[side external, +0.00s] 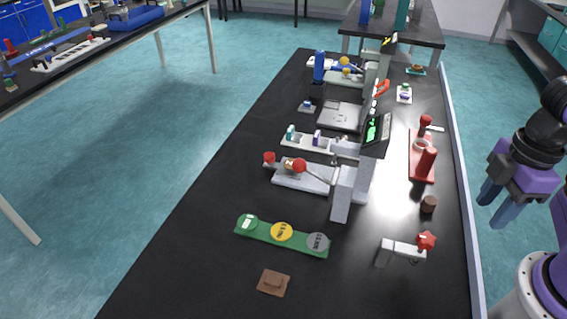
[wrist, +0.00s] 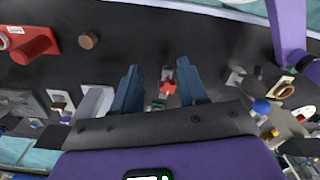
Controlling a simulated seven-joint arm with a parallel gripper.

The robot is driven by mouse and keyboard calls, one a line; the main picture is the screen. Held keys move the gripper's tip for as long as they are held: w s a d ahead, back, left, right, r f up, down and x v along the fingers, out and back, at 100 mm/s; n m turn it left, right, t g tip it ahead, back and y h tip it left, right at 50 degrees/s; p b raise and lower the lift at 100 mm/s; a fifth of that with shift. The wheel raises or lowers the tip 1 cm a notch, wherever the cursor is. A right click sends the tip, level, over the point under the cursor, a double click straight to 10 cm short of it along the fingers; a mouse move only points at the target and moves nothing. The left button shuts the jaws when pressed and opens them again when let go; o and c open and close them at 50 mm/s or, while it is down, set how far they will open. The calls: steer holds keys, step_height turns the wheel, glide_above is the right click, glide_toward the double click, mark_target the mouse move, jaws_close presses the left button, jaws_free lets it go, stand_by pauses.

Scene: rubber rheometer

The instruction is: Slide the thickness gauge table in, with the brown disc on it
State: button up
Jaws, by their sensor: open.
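A grey instrument with a lit green display (side external: 376,130) stands mid-bench in the side view. In front of it is a pale low table (side external: 305,180) with a red ball knob (side external: 299,165); a small brownish piece appears beside the knob, but I cannot tell whether it is the disc. I cannot tell for sure which part is the gauge table. A separate short brown cylinder (side external: 428,204) stands on the bench to the right and also shows in the wrist view (wrist: 88,40). My gripper (side external: 496,204) is open and empty, off the bench's right edge; its fingers also show in the wrist view (wrist: 158,68).
A pale block with a red star knob (side external: 426,240) stands near the bench's right edge. A red stand (side external: 422,160) is farther back. A green strip with round pads (side external: 282,238) and a brown square plate (side external: 273,283) lie in front. The left of the bench is clear.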

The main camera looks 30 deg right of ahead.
steer(key=o, duration=0.3)
steer(key=r+n+t, duration=0.2)
steer(key=n+t, duration=0.2)
steer(key=n, duration=1.9)
glide_above(270, 155)
steer(key=s, duration=0.7)
steer(key=x, duration=1.7)
steer(key=shift+w+d+f, duration=0.25)
steer(key=shift+w+f, duration=0.05)
steer(key=shift+s, duration=0.1)
jaws_close()
